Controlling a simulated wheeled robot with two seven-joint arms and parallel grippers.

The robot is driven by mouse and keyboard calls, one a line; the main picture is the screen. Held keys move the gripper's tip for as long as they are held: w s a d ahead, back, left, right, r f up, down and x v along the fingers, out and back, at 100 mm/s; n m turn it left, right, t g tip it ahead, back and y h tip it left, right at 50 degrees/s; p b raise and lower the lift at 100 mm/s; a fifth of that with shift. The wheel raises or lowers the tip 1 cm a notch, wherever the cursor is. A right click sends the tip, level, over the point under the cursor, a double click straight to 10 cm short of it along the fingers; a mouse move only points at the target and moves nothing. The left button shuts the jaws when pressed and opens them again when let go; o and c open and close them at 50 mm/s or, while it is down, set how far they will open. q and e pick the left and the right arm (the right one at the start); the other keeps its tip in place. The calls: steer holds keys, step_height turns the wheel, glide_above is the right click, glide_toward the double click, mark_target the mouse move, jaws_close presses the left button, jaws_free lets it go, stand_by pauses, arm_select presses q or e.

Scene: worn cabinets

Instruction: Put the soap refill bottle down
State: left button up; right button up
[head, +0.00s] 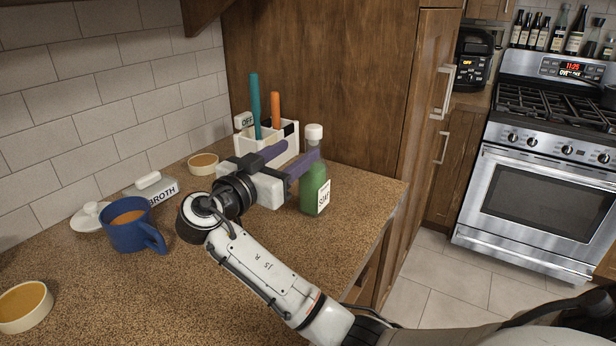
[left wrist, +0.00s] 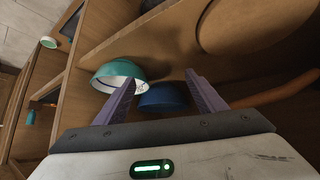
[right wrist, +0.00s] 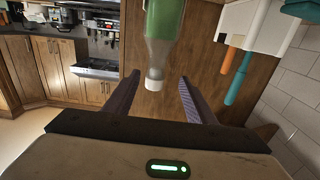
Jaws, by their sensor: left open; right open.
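The soap refill bottle (head: 309,190) is green with a white cap and a white label. It stands upright on the speckled counter near its right edge.
A white caddy (head: 283,150) with teal and orange handles stands just behind the right gripper. A teal bowl (left wrist: 117,75) and a blue bowl (left wrist: 163,97) lie near the left gripper.

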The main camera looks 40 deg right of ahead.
mark_target(308, 145)
steer(key=shift+x, duration=0.85)
steer(key=p+x, duration=0.1)
steer(key=x, duration=0.1)
steer(key=s+p+x, duration=0.1)
steer(key=x, duration=0.1)
steer(key=shift+d+r, duration=0.15)
steer(key=shift+d, duration=0.2)
steer(key=shift+w+d, duration=0.25)
steer(key=shift+d, duration=0.1)
steer(key=shift+c, duration=1.4)
jaws_close()
